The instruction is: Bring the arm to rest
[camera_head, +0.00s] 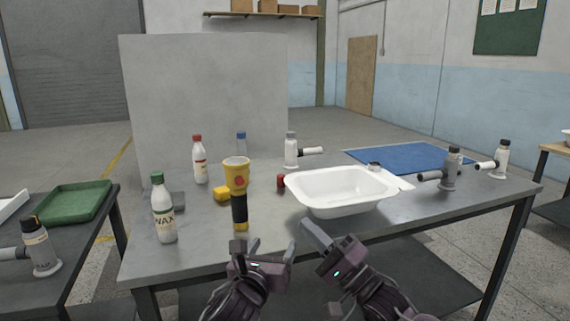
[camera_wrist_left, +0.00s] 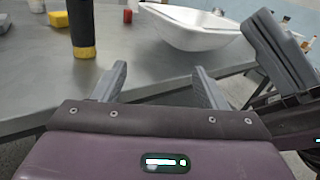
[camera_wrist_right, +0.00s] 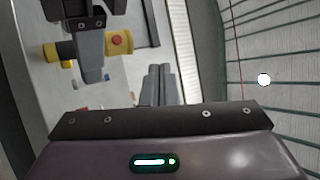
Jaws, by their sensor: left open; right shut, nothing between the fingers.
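My left gripper (camera_head: 264,246) is open and empty at the table's front edge, below the yellow and black torch (camera_head: 237,180). Its two fingers stand apart in the left wrist view (camera_wrist_left: 160,82), with bare table edge between them. My right gripper (camera_head: 311,232) is close by on the right, below the white tub shell (camera_head: 341,184). Its fingers are pressed together with nothing between them in the right wrist view (camera_wrist_right: 161,80). The shell rests on the grey table (camera_head: 290,234), clear of both grippers.
A wax bottle (camera_head: 164,215), a yellow block (camera_head: 222,194), a red-capped bottle (camera_head: 200,165) and a red item (camera_head: 281,181) stand on the table. A blue mat (camera_head: 410,157) lies at the back right. A green tray (camera_head: 75,202) is on the left side table.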

